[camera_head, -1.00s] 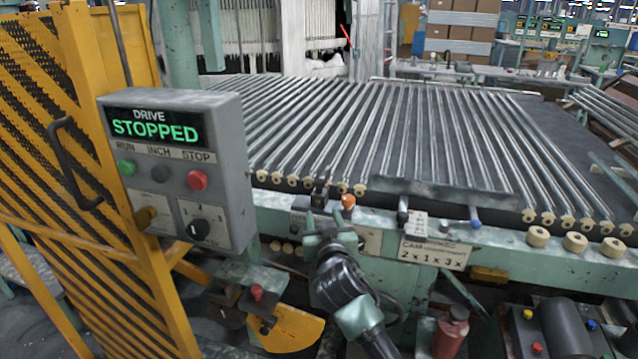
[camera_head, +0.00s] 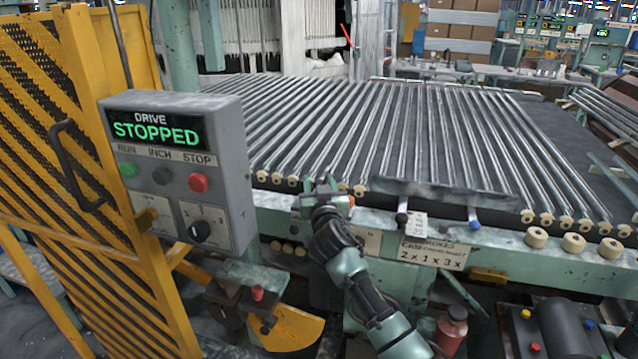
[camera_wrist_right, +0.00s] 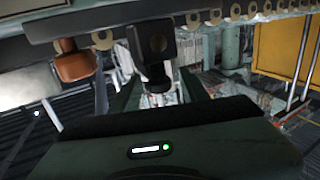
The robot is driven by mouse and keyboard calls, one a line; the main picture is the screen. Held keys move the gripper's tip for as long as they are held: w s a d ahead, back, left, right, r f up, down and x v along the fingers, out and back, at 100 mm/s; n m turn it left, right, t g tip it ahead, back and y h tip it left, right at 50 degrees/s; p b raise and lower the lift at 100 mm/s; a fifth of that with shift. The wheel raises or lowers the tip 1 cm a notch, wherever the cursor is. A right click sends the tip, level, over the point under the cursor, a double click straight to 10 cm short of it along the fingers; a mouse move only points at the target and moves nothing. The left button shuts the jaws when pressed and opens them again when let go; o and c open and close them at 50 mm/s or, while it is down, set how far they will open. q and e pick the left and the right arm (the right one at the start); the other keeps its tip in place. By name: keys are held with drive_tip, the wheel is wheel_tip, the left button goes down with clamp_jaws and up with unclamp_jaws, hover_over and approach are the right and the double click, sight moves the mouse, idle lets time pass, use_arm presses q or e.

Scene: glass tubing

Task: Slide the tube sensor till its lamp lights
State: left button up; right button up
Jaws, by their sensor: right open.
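The tube sensor (camera_wrist_right: 155,44) is a black block on the front rail, with a round, dark brownish face and a narrower stem below it. No glow shows on that face. My right gripper (camera_head: 325,187) is up at the rail and mostly hides the sensor in the head view. In the right wrist view, my right gripper (camera_wrist_right: 159,88) is open, with a finger on each side below the block and the stem between them. I cannot tell whether they touch it. An orange knob (camera_wrist_right: 75,62) sits beside the sensor. My left gripper is not in view.
Glass tubes (camera_head: 330,125) lie in rows across the conveyor, on cream rollers along the front rail (camera_head: 500,247). A grey control box (camera_head: 178,170) reading "DRIVE STOPPED" stands left of my right arm. A yellow guard (camera_head: 85,150) stands farther left. A blue-tipped lever (camera_head: 474,222) projects at right.

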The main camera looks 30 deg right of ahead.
clamp_jaws()
drive_tip(key=shift+a, duration=0.1)
idle(1.2)
